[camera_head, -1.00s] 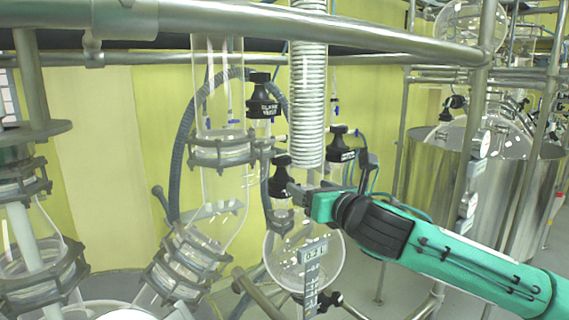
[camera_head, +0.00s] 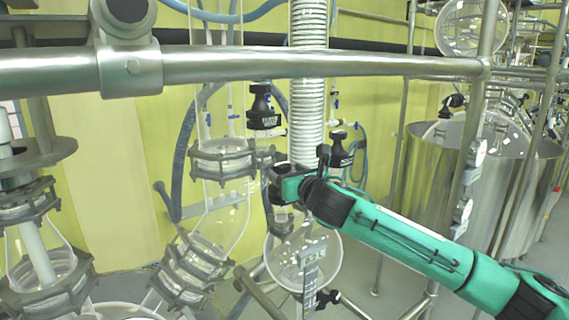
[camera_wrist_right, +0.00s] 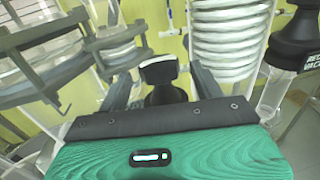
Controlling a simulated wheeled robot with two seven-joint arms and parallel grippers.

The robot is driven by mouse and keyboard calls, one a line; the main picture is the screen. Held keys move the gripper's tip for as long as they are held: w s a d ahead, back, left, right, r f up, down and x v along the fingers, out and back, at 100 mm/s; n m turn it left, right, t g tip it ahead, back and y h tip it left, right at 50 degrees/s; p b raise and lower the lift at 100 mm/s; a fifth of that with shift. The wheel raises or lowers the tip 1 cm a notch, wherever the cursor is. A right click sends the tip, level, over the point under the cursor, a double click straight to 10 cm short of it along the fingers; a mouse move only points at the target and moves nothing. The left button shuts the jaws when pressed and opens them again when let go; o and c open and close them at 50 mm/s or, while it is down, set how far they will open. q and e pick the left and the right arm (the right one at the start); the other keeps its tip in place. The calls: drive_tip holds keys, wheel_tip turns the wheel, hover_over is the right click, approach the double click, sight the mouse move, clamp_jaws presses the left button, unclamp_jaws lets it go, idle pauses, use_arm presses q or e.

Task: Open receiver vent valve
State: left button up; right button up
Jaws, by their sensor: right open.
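My right gripper (camera_head: 270,172) reaches in from the right, at the neck above the round glass receiver (camera_head: 304,262). In the right wrist view my gripper (camera_wrist_right: 162,82) is open, a finger on each side of a black valve knob (camera_wrist_right: 160,72). The knob is between or just beyond the fingertips; whether they touch it I cannot tell. In the head view the gripper hides most of this knob. A second black valve (camera_head: 341,150) stands right of the coil; a black handle with a label starting "REC VACU" (camera_wrist_right: 298,45) shows at the wrist view's right. My left gripper is not in view.
A coiled tube (camera_head: 308,90) rises behind the gripper. A labelled black valve (camera_head: 264,108) hangs above left. A clamped glass column (camera_head: 222,160) stands close at left. A steel rail (camera_head: 300,64) crosses above. Steel vessels (camera_head: 440,165) stand at right.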

drive_tip(key=shift+x, duration=0.8)
drive_tip(key=c, duration=1)
drive_tip(key=shift+y, duration=0.3)
drive_tip(key=shift+w+d+r+n+g+y, duration=0.1)
drive_tip(key=shift+d+n+g+y, duration=0.1)
drive_tip(key=shift+n+g+y, duration=0.6)
drive_tip(key=shift+w+d+n+g+y, duration=0.15)
drive_tip(key=shift+n+g+y, duration=0.45)
drive_tip(key=shift+n+y, duration=0.3)
drive_tip(key=n+g+y, duration=0.2)
drive_tip(key=g, duration=0.1)
drive_tip(key=shift+y+b, duration=0.4)
drive_tip(key=shift+w+d+n+g+y+b, duration=0.15)
drive_tip(key=shift+n+g+y+b, duration=0.4)
drive_tip(key=shift+n+g, duration=0.55)
drive_tip(key=shift+g+y, duration=0.25)
drive_tip(key=shift+g, duration=0.25)
